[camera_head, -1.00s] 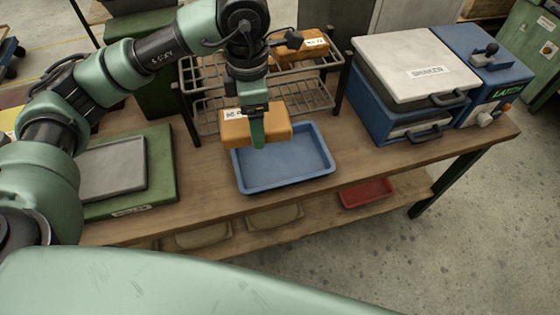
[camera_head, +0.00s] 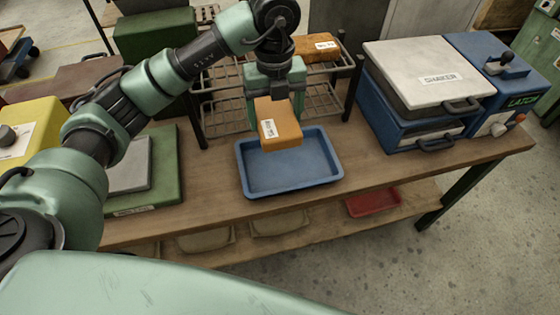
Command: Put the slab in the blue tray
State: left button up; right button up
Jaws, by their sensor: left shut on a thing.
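An orange-brown slab (camera_head: 279,128) with a white label hangs from my left gripper (camera_head: 277,100), which is shut on it. The slab is above the back part of the blue tray (camera_head: 292,184), with its long side pointing toward me. The blue tray is empty where I see it and sits on the wooden bench. The slab hides part of the tray's back rim. I cannot tell the exact gap between slab and tray. My right gripper is not in view.
A wire rack (camera_head: 222,108) stands behind, with another orange slab (camera_head: 318,47) on its top. A blue shaker (camera_head: 412,96) with a pale lid stands right. A green-based plate (camera_head: 160,180) lies left. A red tray (camera_head: 373,202) is on the lower shelf. Bare bench (camera_head: 210,205) surrounds the tray.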

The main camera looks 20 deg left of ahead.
pick_arm(q)
jog(key=p, duration=0.1)
send_over(276, 168)
notch_tip(276, 168, down, 12)
jog(key=shift+w+r, duration=0.1)
notch_tip(276, 168, down, 4)
jog(key=shift+r+p, duration=0.1)
jog(key=shift+p, duration=0.4)
jog(key=shift+f, duration=0.35)
jog(key=shift+f, duration=0.2)
jog(key=o, duration=2)
jog(key=shift+r, duration=0.15)
